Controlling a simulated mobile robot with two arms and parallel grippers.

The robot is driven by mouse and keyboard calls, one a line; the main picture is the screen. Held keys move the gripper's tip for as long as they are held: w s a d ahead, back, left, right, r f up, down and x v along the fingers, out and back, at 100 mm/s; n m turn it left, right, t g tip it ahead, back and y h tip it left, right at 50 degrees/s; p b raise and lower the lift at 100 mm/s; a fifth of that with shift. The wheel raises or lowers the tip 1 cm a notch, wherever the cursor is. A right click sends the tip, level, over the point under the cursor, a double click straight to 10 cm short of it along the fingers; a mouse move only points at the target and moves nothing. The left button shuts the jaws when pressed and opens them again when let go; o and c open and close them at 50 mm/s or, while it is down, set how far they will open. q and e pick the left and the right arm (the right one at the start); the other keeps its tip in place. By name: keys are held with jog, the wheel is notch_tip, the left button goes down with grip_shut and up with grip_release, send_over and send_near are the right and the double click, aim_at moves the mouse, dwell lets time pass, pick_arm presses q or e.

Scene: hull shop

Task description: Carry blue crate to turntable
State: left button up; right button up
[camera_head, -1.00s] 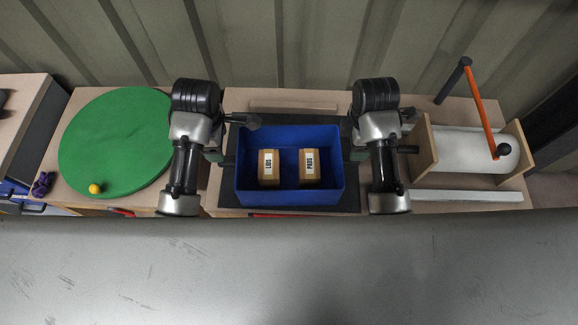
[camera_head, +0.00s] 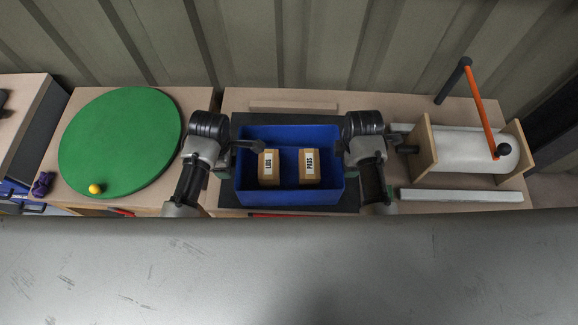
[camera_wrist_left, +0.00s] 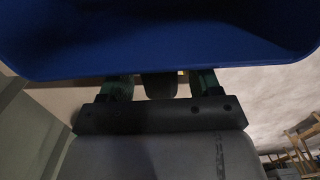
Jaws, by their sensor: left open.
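The blue crate (camera_head: 290,197) sits on a dark mat on the middle bench, with two labelled boxes inside. The turntable is the large green disc (camera_head: 120,140) on the left bench. My left gripper (camera_head: 225,168) is open at the crate's left side. In the left wrist view the blue crate (camera_wrist_left: 165,45) fills the top, above and in front of the spread fingers of my left gripper (camera_wrist_left: 160,84). My right gripper (camera_head: 346,160) is close to the crate's right side; its fingers are hidden, so I cannot tell whether it grips.
The boxes read LUGS (camera_head: 268,167) and PADS (camera_head: 309,166). A white roller with an orange crank (camera_head: 483,115) stands at right. A gap separates the left and middle benches.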

pick_arm(q)
jog(key=shift+f, duration=0.45)
pick_arm(e)
jog(key=shift+f, duration=0.45)
pick_arm(q)
grip_shut()
pick_arm(e)
grip_shut()
